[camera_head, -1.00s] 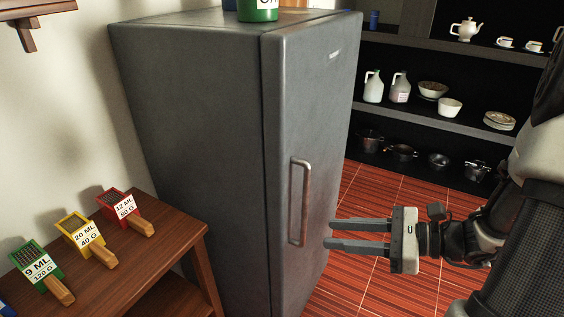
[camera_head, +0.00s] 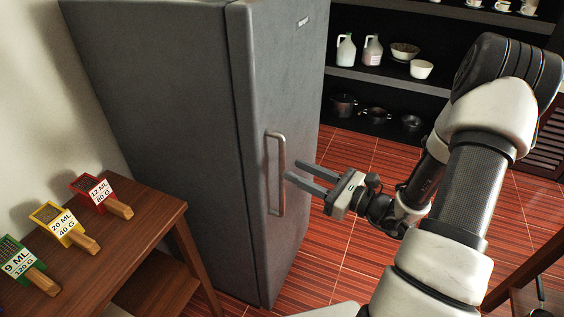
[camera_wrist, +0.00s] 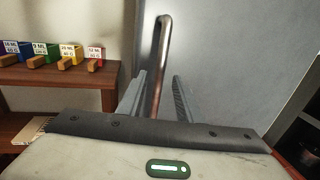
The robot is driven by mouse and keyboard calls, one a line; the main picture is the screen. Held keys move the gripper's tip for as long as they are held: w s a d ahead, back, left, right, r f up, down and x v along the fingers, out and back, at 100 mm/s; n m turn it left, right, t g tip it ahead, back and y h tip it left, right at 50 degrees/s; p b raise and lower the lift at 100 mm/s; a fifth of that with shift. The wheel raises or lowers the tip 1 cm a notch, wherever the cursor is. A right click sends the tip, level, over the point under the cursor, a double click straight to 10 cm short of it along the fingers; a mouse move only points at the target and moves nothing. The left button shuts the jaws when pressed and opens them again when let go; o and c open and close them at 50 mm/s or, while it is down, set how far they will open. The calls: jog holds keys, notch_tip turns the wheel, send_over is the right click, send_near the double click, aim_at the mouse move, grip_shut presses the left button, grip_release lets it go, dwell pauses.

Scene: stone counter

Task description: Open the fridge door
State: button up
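A grey fridge (camera_head: 165,120) stands at centre left in the head view, and its door (camera_head: 285,90) is shut. The door carries a vertical metal handle (camera_head: 281,172). My gripper (camera_head: 296,170) is open, its two fingers pointing left at the handle, with the fingertips close to it. In the wrist view the handle (camera_wrist: 160,62) rises between the two open fingers (camera_wrist: 158,88) against the pale door. The handle's lower part shows between the fingers, and they are apart from each other. I cannot tell whether a finger touches it.
A wooden table (camera_head: 150,225) with several labelled, coloured boxes stands left of the fridge. Dark shelves (camera_head: 385,83) with jugs, bowls and pots are behind. The red tiled floor (camera_head: 345,255) in front of the door looks clear.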

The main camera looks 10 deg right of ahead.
jog(key=x, duration=0.6)
jog(key=shift+d, duration=0.1)
grip_shut()
